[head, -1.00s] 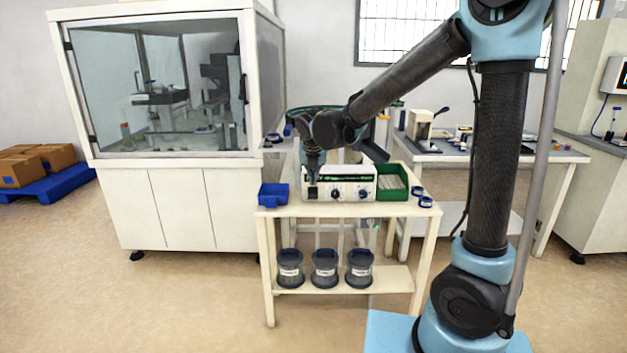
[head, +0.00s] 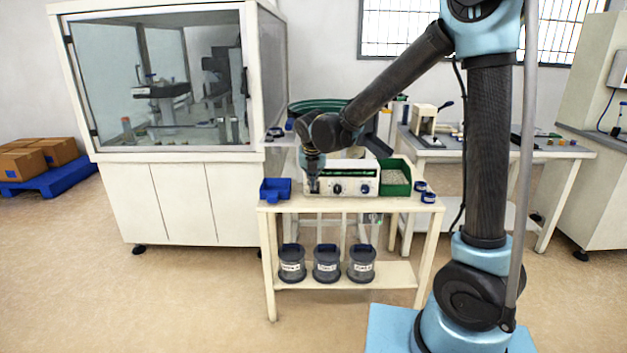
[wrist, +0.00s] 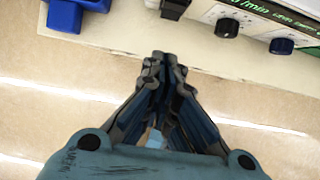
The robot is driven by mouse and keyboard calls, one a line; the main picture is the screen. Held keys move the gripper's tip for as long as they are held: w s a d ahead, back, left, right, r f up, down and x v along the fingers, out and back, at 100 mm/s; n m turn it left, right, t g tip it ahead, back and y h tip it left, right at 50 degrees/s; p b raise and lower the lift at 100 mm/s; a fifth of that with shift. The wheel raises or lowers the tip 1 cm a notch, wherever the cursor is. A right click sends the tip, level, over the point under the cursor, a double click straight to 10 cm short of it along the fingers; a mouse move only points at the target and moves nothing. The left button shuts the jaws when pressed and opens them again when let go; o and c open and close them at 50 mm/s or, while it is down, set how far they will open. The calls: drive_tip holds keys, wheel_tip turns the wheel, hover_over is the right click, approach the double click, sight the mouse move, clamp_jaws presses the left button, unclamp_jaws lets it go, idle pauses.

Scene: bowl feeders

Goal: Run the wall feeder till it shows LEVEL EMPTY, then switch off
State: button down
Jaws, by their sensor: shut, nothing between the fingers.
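A white control box (head: 345,190) with a dark top strip and front knobs sits on the small table. In the wrist view its front shows a black switch-like block (wrist: 174,9), a black knob (wrist: 227,27) and a dark blue knob (wrist: 281,46). Part of a green-on-black display (wrist: 285,14) reads "/min"; no level text is legible. My gripper (head: 314,190) is at the left end of the box front. In the wrist view my gripper (wrist: 163,56) is shut and empty, its tips below the black block and apart from it in the picture. A green-rimmed bowl (head: 318,105) stands behind, partly hidden by my arm.
A blue bin (head: 275,189) stands left of the box and a green tray (head: 395,188) of small parts stands right, with blue-and-white rings (head: 428,197) beside it. Several lidded tubs (head: 326,268) stand on the lower shelf. A glazed cabinet (head: 190,200) is at left.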

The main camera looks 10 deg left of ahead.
drive_tip(key=x, duration=0.2)
drive_tip(key=w+x, duration=0.1)
drive_tip(key=x, duration=0.5)
drive_tip(key=shift+w+a+r, duration=0.2)
drive_tip(key=shift+w, duration=0.25)
drive_tip(key=shift+w+a+f, duration=0.15)
drive_tip(key=shift+w+f, duration=0.1)
drive_tip(key=shift+w, duration=0.4)
drive_tip(key=shift+w+a+f+t, duration=0.1)
drive_tip(key=shift+w+f+t, duration=0.15)
drive_tip(key=shift+t, duration=0.25)
drive_tip(key=shift+r, duration=0.1)
drive_tip(key=shift+r, duration=0.7)
